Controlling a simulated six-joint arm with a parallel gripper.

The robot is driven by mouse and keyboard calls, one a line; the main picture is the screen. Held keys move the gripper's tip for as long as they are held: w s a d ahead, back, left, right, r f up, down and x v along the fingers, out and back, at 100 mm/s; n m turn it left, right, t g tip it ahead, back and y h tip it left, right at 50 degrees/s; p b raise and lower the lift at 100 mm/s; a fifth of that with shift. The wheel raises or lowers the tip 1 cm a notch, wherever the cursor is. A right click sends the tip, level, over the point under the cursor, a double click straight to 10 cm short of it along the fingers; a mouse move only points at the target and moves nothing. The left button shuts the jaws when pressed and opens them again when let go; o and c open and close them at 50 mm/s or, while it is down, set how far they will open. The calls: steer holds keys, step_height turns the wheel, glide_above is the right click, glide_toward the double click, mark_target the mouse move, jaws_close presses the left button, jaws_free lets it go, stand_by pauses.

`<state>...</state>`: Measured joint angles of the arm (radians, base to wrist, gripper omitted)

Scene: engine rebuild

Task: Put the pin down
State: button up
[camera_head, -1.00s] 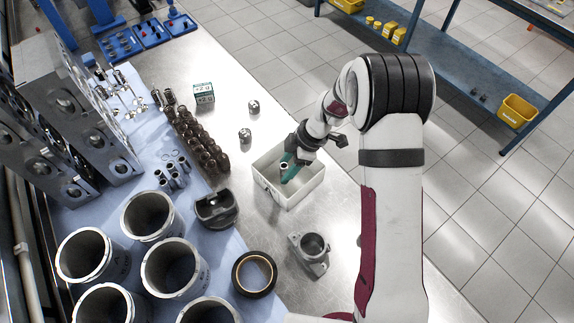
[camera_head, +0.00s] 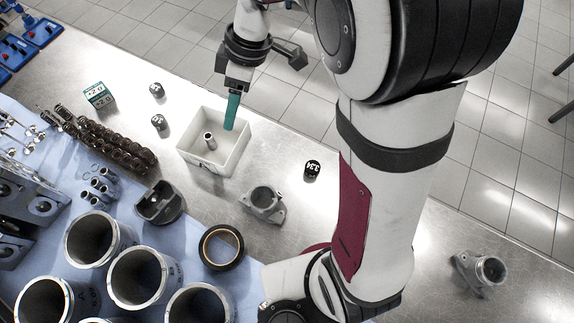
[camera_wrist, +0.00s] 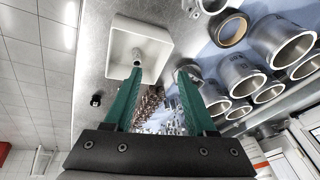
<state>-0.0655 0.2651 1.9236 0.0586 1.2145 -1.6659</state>
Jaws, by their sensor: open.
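The pin (camera_head: 210,140) is a small grey metal hollow cylinder. It stands in the white tray (camera_head: 236,158), toward its left side in the head view, and looks upright. My gripper (camera_head: 231,122) has green fingers and is above the tray, up and to the right of the pin in the head view, apart from it. In the wrist view my gripper (camera_wrist: 160,78) has its two fingers spread with nothing held between them. The pin (camera_wrist: 137,58) shows there beyond the left fingertip, inside the tray (camera_wrist: 118,38).
A flanged housing (camera_head: 264,203) and a black labelled cylinder (camera_head: 312,169) stand near the tray. A black ring (camera_head: 221,247), a dark piston (camera_head: 159,203) and several cylinder liners (camera_head: 138,276) stand at the lower left. A small box (camera_head: 98,95) lies farther left.

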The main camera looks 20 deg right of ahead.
steer(key=s+d+r+m+h, duration=0.1)
steer(key=s+d+m, duration=0.2)
steer(key=s+m, duration=0.6)
steer(key=s+d+r+m+h, duration=0.1)
steer(key=s+d+m, duration=0.2)
steer(key=s+m, duration=0.7)
steer(key=shift+s+r+t, duration=0.3)
steer(key=shift+s, duration=0.75)
steer(key=shift+d, duration=0.1)
steer(key=shift+c, duration=1.1)
steer(key=w+a+r+n, duration=0.3)
steer(key=w+a+n, duration=0.15)
steer(key=w, duration=0.35)
steer(key=w+a+r+n, duration=0.3)
steer(key=w+a+n, duration=0.15)
steer(key=w, duration=0.35)
steer(key=n+h, duration=0.2)
steer(key=n, duration=1.1)
glide_above(103, 189)
step_height(103, 189, down, 10)
step_height(103, 189, down, 14)
steer(key=shift+f, duration=0.25)
jaws_close()
